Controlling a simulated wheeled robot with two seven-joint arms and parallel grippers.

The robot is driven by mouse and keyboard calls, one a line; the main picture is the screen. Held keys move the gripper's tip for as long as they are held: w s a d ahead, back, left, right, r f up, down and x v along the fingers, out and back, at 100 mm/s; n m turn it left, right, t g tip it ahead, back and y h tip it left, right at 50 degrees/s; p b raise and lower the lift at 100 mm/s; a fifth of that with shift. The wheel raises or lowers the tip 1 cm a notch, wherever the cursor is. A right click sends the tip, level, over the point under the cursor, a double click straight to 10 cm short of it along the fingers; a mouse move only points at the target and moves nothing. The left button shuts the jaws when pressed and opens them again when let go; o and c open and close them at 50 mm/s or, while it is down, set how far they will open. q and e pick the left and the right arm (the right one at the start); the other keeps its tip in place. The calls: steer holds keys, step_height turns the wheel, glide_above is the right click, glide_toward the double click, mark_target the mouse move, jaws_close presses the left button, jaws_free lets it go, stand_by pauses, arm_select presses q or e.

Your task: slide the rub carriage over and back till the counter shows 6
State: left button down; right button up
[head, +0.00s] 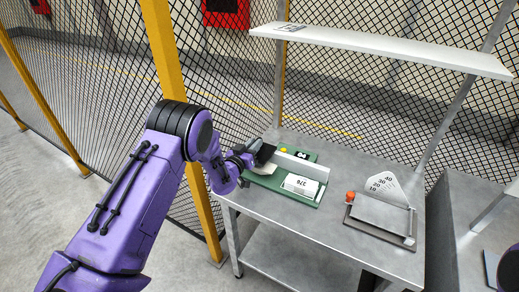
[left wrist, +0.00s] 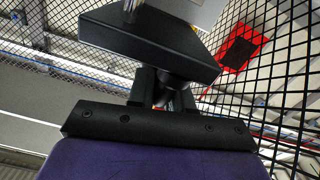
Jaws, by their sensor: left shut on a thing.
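The rub rig has a green base (head: 289,191) on the grey bench, with a pale upright rail (head: 300,164) along it. The dark carriage block (head: 264,154) is at the left end of the rail. My left gripper (head: 248,161) is shut on the carriage. In the left wrist view the carriage (left wrist: 150,42) is a broad black block above the fingers (left wrist: 165,92), which hide most of its grip. A small black counter (head: 302,155) with a white mark stands behind the rail; its digit is too small to read surely. My right gripper is not visible.
A white block marked 376 (head: 301,185) sits at the base's front right. A scale device (head: 383,212) with a red knob (head: 351,197) stands to the right. A shelf (head: 380,50) hangs above; mesh fence and a yellow post (head: 170,60) are at the left.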

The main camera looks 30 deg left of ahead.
arm_select(q)
steer(key=shift+a+r, duration=0.1)
steer(key=shift+a, duration=0.05)
steer(key=c, duration=1.3)
jaws_free()
steer(key=shift+o, duration=0.9)
steer(key=shift+s, duration=0.1)
steer(key=s+b, duration=0.2)
steer(key=s, duration=0.8)
steer(key=shift+s+a+b, duration=0.2)
steer(key=shift+a+b, duration=0.05)
steer(key=shift+b, duration=0.15)
